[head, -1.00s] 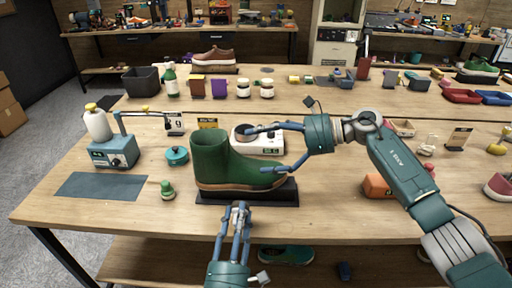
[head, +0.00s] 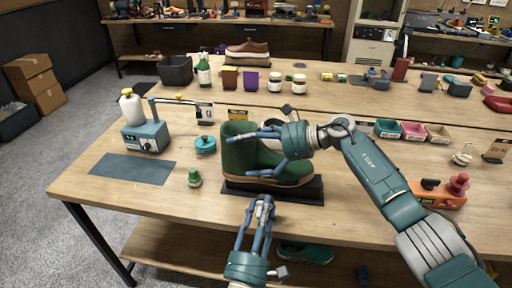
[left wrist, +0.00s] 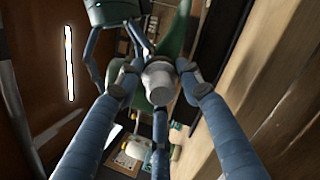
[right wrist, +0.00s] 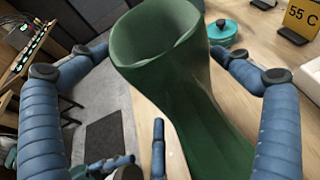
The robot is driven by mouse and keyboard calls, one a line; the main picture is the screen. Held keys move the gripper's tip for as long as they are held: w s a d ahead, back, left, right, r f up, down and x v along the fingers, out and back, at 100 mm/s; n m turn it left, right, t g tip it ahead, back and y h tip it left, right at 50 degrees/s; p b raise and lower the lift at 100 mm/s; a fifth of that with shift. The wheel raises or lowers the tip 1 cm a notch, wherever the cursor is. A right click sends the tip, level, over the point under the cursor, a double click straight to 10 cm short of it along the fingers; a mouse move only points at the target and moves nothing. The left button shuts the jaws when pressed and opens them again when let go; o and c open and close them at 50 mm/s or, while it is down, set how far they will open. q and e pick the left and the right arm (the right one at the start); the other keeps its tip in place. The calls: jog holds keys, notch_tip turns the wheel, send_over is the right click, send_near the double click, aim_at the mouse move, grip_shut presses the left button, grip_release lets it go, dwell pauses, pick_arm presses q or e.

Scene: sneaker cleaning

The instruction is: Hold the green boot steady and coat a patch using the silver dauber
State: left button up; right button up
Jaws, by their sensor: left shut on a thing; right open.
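The green boot (head: 241,155) stands upright on a black stand (head: 300,192) near the table's front edge, toe to the right. My right gripper (head: 258,152) is open, reaching in from the right with its fingers at the boot. In the right wrist view the boot (right wrist: 175,60) lies between the spread fingers; I cannot tell whether they touch it. My left gripper (head: 263,203) is in front of the stand, below the boot in the picture, shut on the silver dauber (left wrist: 158,82). The dauber shows as a pale cylinder between its fingers in the left wrist view.
A blue-grey dispenser (head: 146,137), teal round tin (head: 205,145) and small green piece (head: 194,178) stand left of the boot. A dark mat (head: 132,168) lies at the front left. Table space before the mat is clear.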

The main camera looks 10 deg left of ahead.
jog(key=c, duration=1.3)
pick_arm(q)
jog(key=shift+w+a, duration=1.2)
jog(key=shift+a, duration=0.3)
jog(key=shift+w+a, duration=1.2)
jog(key=shift+a, duration=0.25)
pick_arm(e)
jog(key=shift+c, duration=0.2)
jog(key=shift+f, duration=0.1)
